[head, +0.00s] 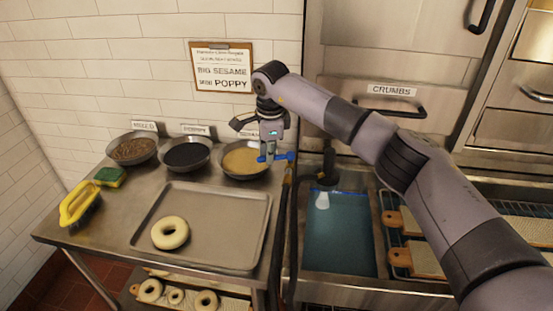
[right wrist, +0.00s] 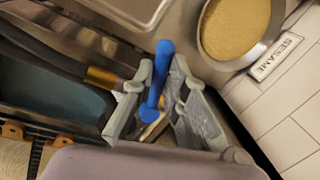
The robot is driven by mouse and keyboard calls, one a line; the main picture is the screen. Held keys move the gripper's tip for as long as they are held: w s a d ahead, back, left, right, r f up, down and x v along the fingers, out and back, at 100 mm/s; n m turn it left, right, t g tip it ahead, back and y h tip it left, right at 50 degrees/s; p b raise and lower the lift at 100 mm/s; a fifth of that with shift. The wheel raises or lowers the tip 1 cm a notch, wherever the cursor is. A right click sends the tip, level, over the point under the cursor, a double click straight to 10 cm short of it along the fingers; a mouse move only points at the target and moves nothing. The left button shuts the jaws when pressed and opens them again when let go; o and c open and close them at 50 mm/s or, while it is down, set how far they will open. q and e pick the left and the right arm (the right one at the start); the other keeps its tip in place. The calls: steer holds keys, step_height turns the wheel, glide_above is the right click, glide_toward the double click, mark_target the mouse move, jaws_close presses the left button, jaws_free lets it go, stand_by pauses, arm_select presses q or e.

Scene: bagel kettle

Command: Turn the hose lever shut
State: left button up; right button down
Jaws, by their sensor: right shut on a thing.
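The blue hose lever (head: 286,156) sits at the right edge of the steel table, beside the sesame bowl. It also shows in the right wrist view (right wrist: 158,78), lying between my fingers. My right gripper (head: 267,156) is shut on the lever; in the right wrist view the fingers (right wrist: 157,95) flank it. The dark hose (head: 328,165) hangs over the basin (head: 340,240) of blue water, and a pale patch shows below its end. A brass fitting (right wrist: 101,77) shows beside the hose in the right wrist view. My left gripper is not in view.
Bowls of sesame (head: 243,160), poppy (head: 187,156) and mixed seed (head: 131,149) line the wall. A tray (head: 215,225) with one bagel (head: 170,233) stands in front. A yellow tool (head: 77,204) and a sponge (head: 110,177) lie left. Bagel boards (head: 421,258) lie right of the basin.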

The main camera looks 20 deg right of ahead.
steer(key=shift+w+r+m+h, duration=0.1)
steer(key=shift+w+m+h, duration=0.2)
steer(key=shift+w+m, duration=0.6)
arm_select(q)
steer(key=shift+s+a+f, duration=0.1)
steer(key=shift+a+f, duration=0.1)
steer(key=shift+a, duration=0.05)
arm_select(e)
steer(key=shift+w+d+m, duration=0.2)
steer(key=shift+m, duration=0.9)
steer(key=shift+d, duration=0.1)
steer(key=c, duration=1.6)
jaws_free()
steer(key=v, duration=1.1)
steer(key=shift+a+r, duration=0.2)
steer(key=shift+r, duration=0.2)
steer(key=shift+f, duration=0.1)
